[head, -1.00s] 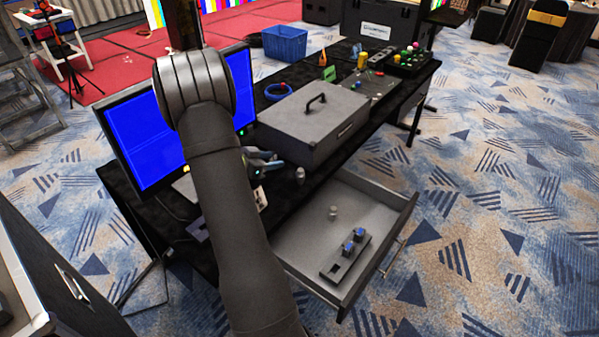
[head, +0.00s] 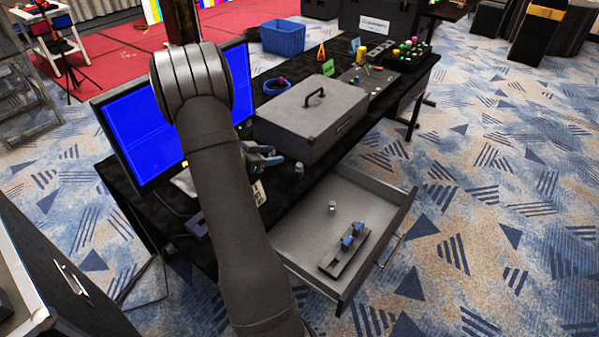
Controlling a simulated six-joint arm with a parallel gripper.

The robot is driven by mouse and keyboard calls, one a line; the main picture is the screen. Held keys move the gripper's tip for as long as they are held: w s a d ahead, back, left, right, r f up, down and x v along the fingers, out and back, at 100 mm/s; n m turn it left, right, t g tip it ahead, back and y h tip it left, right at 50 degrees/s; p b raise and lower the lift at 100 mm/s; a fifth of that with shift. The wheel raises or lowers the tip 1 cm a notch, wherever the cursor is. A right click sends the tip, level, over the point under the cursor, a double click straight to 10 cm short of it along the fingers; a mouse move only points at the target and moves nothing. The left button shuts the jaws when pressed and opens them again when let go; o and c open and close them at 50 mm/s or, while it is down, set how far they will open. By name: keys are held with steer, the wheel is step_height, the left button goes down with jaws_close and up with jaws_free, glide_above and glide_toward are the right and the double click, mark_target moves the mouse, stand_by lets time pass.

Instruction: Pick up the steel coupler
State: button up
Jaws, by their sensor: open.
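A small pale metallic cylinder (head: 332,207), which looks like the steel coupler, stands in the open drawer (head: 302,232), behind a dark strip with blue-topped parts. Another small grey cylinder (head: 299,169) stands on the black table near its front edge; it is too small to tell exactly what it is. My arm rises through the left middle of the head view and covers part of the table and monitor.
The dark strip (head: 332,267) lies at the drawer's front. A grey case (head: 313,122) stands on the table behind the drawer. A blue-screened monitor (head: 130,130) is on the left. A grey-blue item (head: 266,157) lies beside my arm. Most of the drawer floor is bare.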

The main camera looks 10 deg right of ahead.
steer(key=shift+w, duration=0.1)
steer(key=w+a+r+n+t+y, duration=0.3)
steer(key=w+a+n+t+y, duration=0.35)
steer(key=w+n, duration=0.65)
steer(key=n+g+y, duration=0.2)
steer(key=n+g, duration=1.1)
steer(key=n, duration=0.8)
glide_toward(299, 165)
steer(key=x, duration=0.6)
steer(key=shift+s+d+f, duration=0.1)
steer(key=shift+d, duration=0.05)
steer(key=shift+w+x, duration=0.15)
steer(key=shift+x, duration=1.45)
steer(key=shift+w+x, duration=0.1)
steer(key=shift+x, duration=1.5)
steer(key=c, duration=1)
